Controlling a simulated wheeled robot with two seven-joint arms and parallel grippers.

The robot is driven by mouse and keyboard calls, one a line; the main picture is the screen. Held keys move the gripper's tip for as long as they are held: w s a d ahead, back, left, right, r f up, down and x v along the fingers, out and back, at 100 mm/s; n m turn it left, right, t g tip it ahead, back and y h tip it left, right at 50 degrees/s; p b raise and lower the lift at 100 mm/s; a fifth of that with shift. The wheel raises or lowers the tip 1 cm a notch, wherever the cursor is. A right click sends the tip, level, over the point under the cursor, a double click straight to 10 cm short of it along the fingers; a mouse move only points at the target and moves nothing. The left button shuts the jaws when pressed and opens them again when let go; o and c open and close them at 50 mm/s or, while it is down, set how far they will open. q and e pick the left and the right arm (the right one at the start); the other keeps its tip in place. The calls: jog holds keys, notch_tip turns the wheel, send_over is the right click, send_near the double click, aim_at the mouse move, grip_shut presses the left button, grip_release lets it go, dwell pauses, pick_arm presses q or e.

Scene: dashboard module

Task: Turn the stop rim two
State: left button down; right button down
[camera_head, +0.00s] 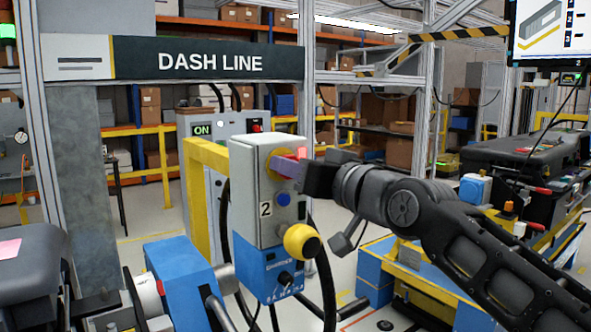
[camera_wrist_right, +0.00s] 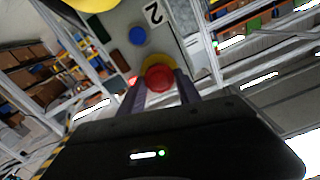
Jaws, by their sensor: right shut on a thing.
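The grey control box marked 2 (camera_head: 256,190) stands upright in the middle of the head view. Near its top is a red stop button (camera_head: 302,152) with a yellow collar (camera_head: 270,166) behind it. My right gripper (camera_head: 290,168) reaches in from the right and is shut on the red stop rim. In the right wrist view the red stop rim (camera_wrist_right: 159,77) sits between the two fingers of the right gripper (camera_wrist_right: 160,88), in front of the yellow collar. The fingers partly hide the rim in the head view. My left gripper is not in view.
Below the stop are a blue button (camera_head: 284,199) and a yellow knob (camera_head: 302,242). A blue lower unit (camera_head: 270,274) hangs under the box, with black cables beside it. A yellow post (camera_head: 208,190) stands behind. A bench with a dark module (camera_head: 525,150) is at right.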

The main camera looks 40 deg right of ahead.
jog(key=shift+d+f+m+b, duration=0.1)
jog(key=shift+m+b, duration=1.4)
jog(key=shift+m, duration=1.6)
jog(key=c, duration=0.8)
grip_release()
jog(key=shift+c, duration=0.2)
jog(key=s+b, duration=0.1)
jog(key=s, duration=0.6)
jog(key=shift+s, duration=0.4)
